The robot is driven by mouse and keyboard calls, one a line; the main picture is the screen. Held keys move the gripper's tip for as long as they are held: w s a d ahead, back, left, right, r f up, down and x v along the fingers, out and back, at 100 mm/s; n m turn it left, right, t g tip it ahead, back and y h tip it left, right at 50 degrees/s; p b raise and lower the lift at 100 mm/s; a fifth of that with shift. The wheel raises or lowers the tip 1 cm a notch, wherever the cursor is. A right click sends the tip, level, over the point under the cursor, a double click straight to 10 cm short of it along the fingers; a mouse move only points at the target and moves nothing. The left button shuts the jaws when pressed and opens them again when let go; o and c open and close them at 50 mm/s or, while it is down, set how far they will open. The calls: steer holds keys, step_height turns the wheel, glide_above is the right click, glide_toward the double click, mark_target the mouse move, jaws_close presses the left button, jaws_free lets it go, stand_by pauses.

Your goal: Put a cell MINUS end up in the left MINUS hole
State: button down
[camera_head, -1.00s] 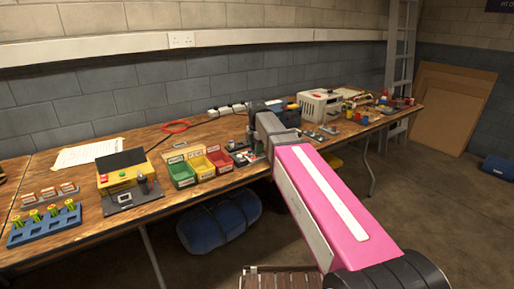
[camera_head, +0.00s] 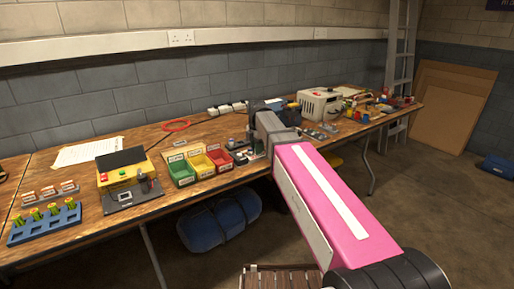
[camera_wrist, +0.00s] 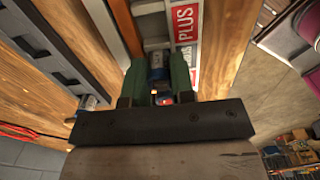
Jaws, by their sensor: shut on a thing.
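My gripper (camera_wrist: 158,86) has green fingers and is shut on a cell (camera_wrist: 157,72), which shows as a dark, bluish round shape between the fingertips. Which end of the cell is up cannot be told. Ahead of it is a grey and white fixture with a red and white PLUS label (camera_wrist: 186,38). The MINUS label and the left MINUS hole cannot be made out; the fingers hide part of the fixture. In the head view, my gripper (camera_head: 252,151) is small and partly hidden by my arm, above the bench right of the coloured bins.
A grey rack with slots (camera_wrist: 48,42) lies left of the gripper, with another cell-like piece (camera_wrist: 89,102) beside it. Green (camera_head: 180,173), yellow (camera_head: 201,166) and red (camera_head: 220,160) bins stand along the bench. A blue holder (camera_head: 45,225) with several yellow-green cells is at the far left.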

steer(key=c, duration=0.9)
jaws_free()
steer(key=shift+r, duration=0.1)
steer(key=shift+r, duration=3.35)
